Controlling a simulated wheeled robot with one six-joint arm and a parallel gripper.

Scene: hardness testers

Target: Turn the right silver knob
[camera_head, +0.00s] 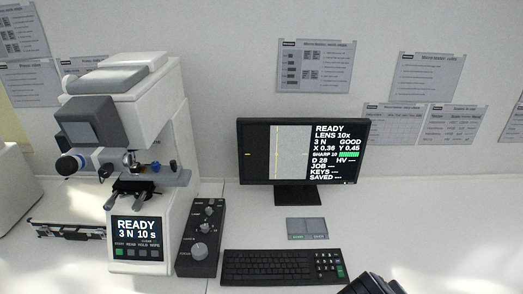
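A hardness tester (130,105) with a white and grey body stands at the left, with a small stage under its head. A black control box (183,262) stands to its right and bears a large silver knob (199,250) near the front, with smaller silver knobs (205,228) behind it. Small print by the knobs is too fine to read. Which knob counts as the right one I cannot tell. A dark part, seemingly of my gripper (373,284), is cut off at the bottom edge, right of the keyboard and apart from the box. Its fingers are not clear.
A monitor (303,152) shows READY, LENS 10x and 3 N. A black keyboard (268,267) lies just right of the control box, with a small grey pad (307,229) behind it. Papers hang on the wall. The tabletop at the right is clear.

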